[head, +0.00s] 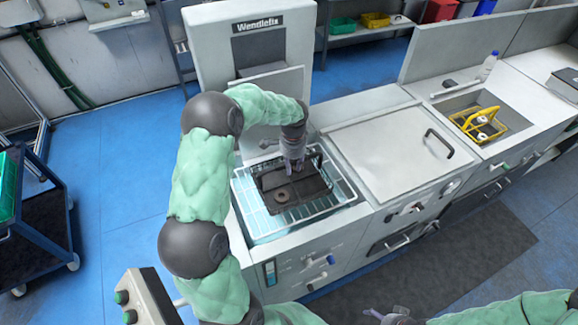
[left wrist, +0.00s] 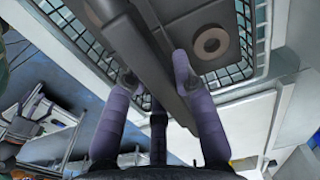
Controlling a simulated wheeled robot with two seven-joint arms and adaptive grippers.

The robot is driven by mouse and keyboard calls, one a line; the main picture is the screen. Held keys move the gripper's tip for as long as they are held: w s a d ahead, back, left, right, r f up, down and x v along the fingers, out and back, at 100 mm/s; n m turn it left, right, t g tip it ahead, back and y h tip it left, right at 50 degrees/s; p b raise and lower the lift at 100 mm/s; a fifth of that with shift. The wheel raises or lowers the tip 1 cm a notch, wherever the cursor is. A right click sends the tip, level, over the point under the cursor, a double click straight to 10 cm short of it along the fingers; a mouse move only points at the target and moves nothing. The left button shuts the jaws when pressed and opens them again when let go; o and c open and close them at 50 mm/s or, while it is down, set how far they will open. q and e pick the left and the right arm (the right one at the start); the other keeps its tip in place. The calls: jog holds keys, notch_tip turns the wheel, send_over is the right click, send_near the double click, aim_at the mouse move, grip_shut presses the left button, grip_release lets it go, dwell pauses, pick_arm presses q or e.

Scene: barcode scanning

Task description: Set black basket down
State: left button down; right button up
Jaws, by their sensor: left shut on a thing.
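The black basket (head: 303,186) is a dark, shallow tray with a bar-like handle. It is in or just above the white wire rack (head: 245,205) of the washer; I cannot tell whether it touches the rack's floor. A brown ring-shaped part (head: 283,196) lies in it and also shows in the left wrist view (left wrist: 210,42). My left gripper (head: 292,166) reaches down from above and is shut on the basket's dark handle bar, which runs between its fingers (left wrist: 156,82). My right gripper (head: 388,314) is partly cut off at the bottom edge.
The washer's tall white housing (head: 210,40) stands behind the rack. A closed lid with a black handle (head: 385,150) is to the right. Further right, a yellow basket (head: 468,122) with white-ringed parts sits in a sink. A blue cart (head: 40,235) stands at left.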

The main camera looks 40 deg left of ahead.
pick_arm(q)
jog(key=shift+f, duration=0.15)
jog(key=c, duration=1)
grip_release()
jog(key=shift+r, duration=0.5)
notch_tip(320, 180, up, 11)
jog(key=p, duration=0.1)
jog(key=shift+r, duration=0.2)
jog(key=shift+s, duration=0.1)
